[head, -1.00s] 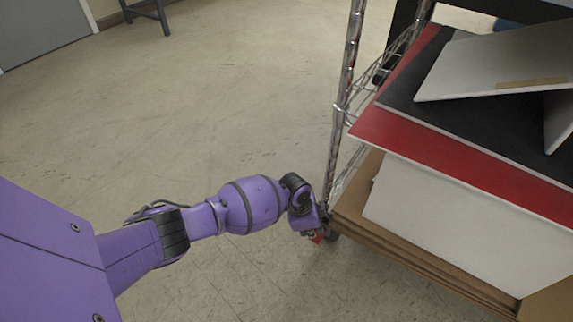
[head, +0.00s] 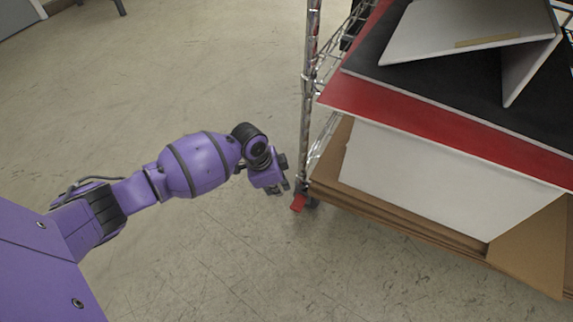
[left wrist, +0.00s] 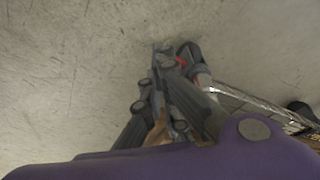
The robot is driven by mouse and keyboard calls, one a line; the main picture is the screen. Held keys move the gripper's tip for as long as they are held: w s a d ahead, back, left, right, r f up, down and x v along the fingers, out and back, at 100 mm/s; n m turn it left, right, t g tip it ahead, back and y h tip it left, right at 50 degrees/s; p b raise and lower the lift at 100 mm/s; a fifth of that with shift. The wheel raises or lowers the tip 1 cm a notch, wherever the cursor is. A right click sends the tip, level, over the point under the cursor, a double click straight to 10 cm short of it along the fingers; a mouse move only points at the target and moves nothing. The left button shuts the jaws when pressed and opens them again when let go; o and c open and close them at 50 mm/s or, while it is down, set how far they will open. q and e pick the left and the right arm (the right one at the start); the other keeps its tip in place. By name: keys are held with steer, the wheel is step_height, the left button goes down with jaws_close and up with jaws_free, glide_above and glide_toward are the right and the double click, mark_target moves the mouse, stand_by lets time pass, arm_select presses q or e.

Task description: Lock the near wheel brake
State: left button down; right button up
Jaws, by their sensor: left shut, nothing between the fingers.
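The near wheel (head: 312,202) of the wire cart sits on the floor under the corner post. Its red brake pedal (head: 298,203) sticks out to the left and slopes downward; I cannot tell whether it is locked. My left gripper (head: 278,190) is shut and empty, to the left of the pedal and slightly above it, with a small gap in the head view. In the left wrist view, the fingers (left wrist: 162,58) are together beside the dark wheel (left wrist: 187,50), and a bit of the red pedal (left wrist: 182,62) shows, the rest hidden. My right gripper is not in view.
The cart's chrome post (head: 308,90) rises right of my gripper. Its shelves hold brown cardboard (head: 400,216), a white board (head: 430,185), and red (head: 430,125) and black (head: 450,85) sheets that overhang. The floor to the left is clear.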

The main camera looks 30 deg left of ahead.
arm_select(q)
steer(key=shift+v, duration=1.8)
